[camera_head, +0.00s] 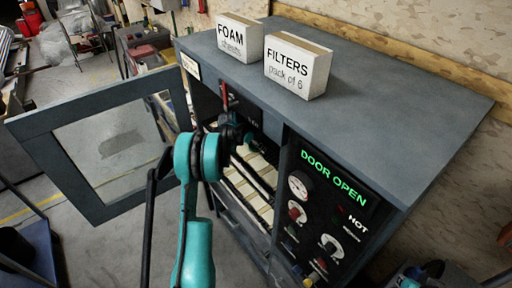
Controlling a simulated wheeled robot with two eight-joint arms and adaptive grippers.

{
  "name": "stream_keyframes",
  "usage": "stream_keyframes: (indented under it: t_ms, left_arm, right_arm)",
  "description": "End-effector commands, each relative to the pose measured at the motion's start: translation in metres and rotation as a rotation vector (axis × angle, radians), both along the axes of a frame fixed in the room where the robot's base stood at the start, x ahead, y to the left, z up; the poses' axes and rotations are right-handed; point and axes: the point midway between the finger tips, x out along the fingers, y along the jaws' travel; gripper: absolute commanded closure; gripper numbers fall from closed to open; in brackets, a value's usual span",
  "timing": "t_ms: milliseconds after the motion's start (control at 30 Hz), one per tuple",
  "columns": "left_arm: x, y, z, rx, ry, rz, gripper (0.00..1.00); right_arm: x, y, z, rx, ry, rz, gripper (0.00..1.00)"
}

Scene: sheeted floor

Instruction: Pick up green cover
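I cannot make out a green cover anywhere in this view. My teal and black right arm comes up from the bottom centre and bends into the open front of a grey oven-like cabinet (365,95). My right gripper (263,147) is small and dark at the cabinet opening, above pale slatted racks (250,185). Its fingers blend into the dark interior, so I cannot tell whether they are open or hold anything. My arm hides part of the opening. My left gripper is not in view.
The cabinet's windowed door (75,118) stands swung open to the left. A FOAM box (240,38) and a FILTERS box (297,66) sit on the cabinet top. A control panel (325,215) reading DOOR OPEN is right of the opening.

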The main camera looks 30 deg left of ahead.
Motion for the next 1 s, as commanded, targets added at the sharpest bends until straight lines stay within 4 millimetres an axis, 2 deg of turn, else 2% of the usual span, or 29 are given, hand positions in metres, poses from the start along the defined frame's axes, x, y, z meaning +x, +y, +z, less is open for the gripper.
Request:
stream_keyframes:
  t_ms: [133,167,367,400,733,900,1000]
  left_arm:
    - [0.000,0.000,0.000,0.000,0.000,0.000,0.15]
    - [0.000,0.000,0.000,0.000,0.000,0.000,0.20]
    - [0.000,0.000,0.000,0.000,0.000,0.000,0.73]
    - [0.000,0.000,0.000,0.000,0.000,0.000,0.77]
    - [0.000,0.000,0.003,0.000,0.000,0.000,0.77]
    - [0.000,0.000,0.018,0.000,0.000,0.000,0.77]
    - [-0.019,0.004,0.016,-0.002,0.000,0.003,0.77]
  right_arm:
    - [0.000,0.000,0.000,0.000,0.000,0.000,1.00]
    - [0.000,0.000,0.000,0.000,0.000,0.000,1.00]
    - [0.000,0.000,0.000,0.000,0.000,0.000,1.00]
    - [0.000,0.000,0.000,0.000,0.000,0.000,1.00]
    - [0.000,0.000,0.001,0.000,0.000,0.000,1.00]
    - [0.000,0.000,0.003,0.000,0.000,0.000,1.00]
    - [0.000,0.000,0.002,0.000,0.000,0.000,1.00]
